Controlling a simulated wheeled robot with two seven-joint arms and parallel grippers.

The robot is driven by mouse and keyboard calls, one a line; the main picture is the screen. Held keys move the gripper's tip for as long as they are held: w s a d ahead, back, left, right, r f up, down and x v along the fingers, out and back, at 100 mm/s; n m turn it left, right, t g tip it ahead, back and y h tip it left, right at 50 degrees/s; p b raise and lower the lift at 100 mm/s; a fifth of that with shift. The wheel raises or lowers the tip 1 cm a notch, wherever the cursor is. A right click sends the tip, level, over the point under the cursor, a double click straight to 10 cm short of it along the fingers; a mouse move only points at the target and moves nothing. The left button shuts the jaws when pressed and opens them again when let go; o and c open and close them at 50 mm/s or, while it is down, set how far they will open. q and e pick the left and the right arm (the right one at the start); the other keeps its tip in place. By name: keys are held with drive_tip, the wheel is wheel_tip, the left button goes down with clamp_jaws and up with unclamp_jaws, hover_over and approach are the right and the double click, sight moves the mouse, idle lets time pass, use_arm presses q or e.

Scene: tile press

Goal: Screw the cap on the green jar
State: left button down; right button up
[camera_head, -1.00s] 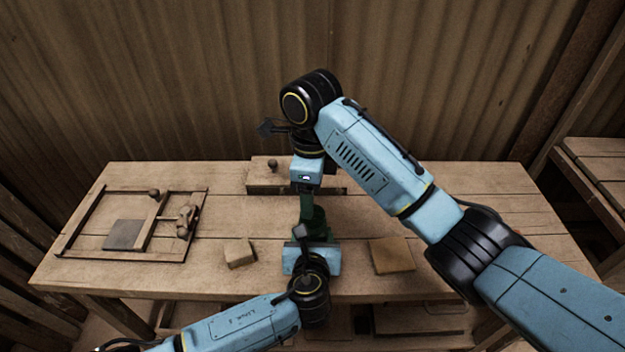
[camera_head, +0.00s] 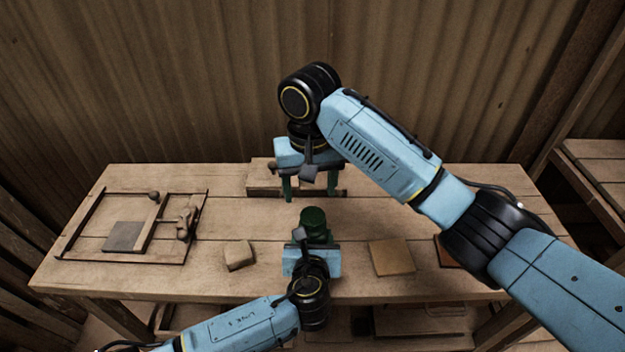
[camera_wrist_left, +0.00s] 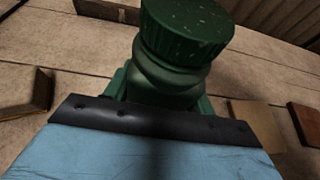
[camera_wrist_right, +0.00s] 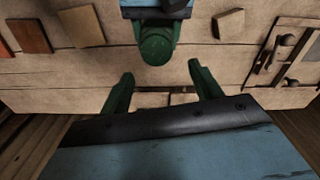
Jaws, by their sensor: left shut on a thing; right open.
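The green jar (camera_wrist_left: 165,82) stands upright between the fingers of my left gripper (camera_head: 317,242), which is shut on its body near the table's front middle. A dark green ridged cap (camera_wrist_left: 187,32) sits on top of the jar. In the head view the cap (camera_head: 313,214) shows above the left gripper; how tightly it sits cannot be told. My right gripper (camera_head: 312,194) is open and empty, behind the jar and apart from it. In the right wrist view its two green fingers (camera_wrist_right: 160,78) are spread, with the cap (camera_wrist_right: 157,46) beyond them.
A wooden block (camera_head: 239,255) lies left of the jar, a tan tile (camera_head: 392,257) and a reddish-brown tile (camera_head: 446,251) to its right. A wooden frame with a grey plate (camera_head: 123,236) lies at the left. A low wooden block (camera_head: 262,177) is at the back, near the right gripper.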

drive_tip(key=n, duration=0.6)
drive_tip(key=shift+r, duration=0.2)
drive_tip(key=n, duration=0.3)
drive_tip(key=shift+r+n, duration=0.1)
drive_tip(key=shift+n, duration=0.2)
drive_tip(key=n, duration=0.3)
drive_tip(key=shift+n, duration=0.4)
drive_tip(key=n, duration=0.3)
drive_tip(key=shift+r+n, duration=0.15)
drive_tip(key=shift+n, duration=0.25)
drive_tip(key=n, duration=0.3)
drive_tip(key=shift+d+n, duration=0.1)
drive_tip(key=shift+n, duration=0.2)
drive_tip(key=n, duration=0.5)
drive_tip(key=shift+s+r, duration=0.1)
drive_tip(key=shift+r, duration=0.05)
drive_tip(key=n, duration=0.4)
drive_tip(key=shift+d+r, duration=0.1)
drive_tip(key=n, duration=0.3)
drive_tip(key=shift+n, duration=0.4)
